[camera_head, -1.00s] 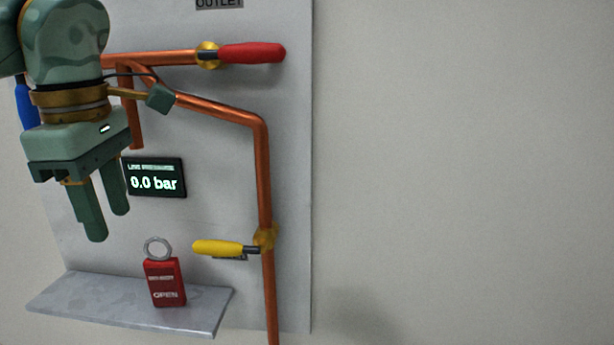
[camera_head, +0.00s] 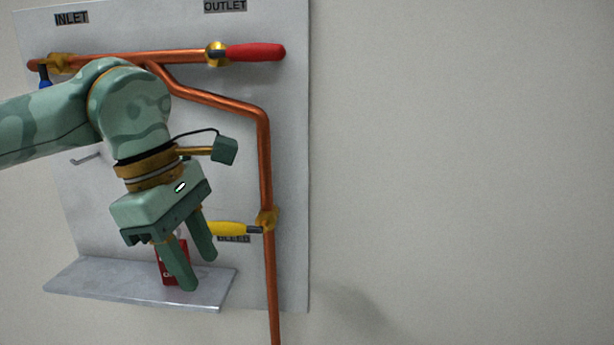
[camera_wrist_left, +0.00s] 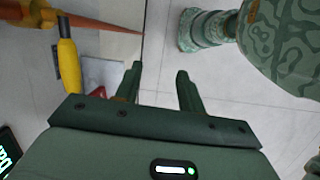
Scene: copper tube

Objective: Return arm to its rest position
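My left gripper (camera_head: 200,272) is open in front of the wall panel (camera_head: 290,180), over the shelf in the head view. Its fingers point down and partly cover a red tag (camera_head: 168,278) on the shelf. In the left wrist view the fingers (camera_wrist_left: 159,70) stand apart with nothing between them. The left arm comes in from the left and hides the middle of the panel. My right gripper is not in view.
Copper tubes (camera_head: 264,165) carry a red handle (camera_head: 256,52), a blue handle (camera_head: 45,77) and a yellow handle (camera_head: 227,229). The yellow handle is close beside the fingers in the picture. A grey shelf (camera_head: 90,280) juts out below. The right side is bare wall.

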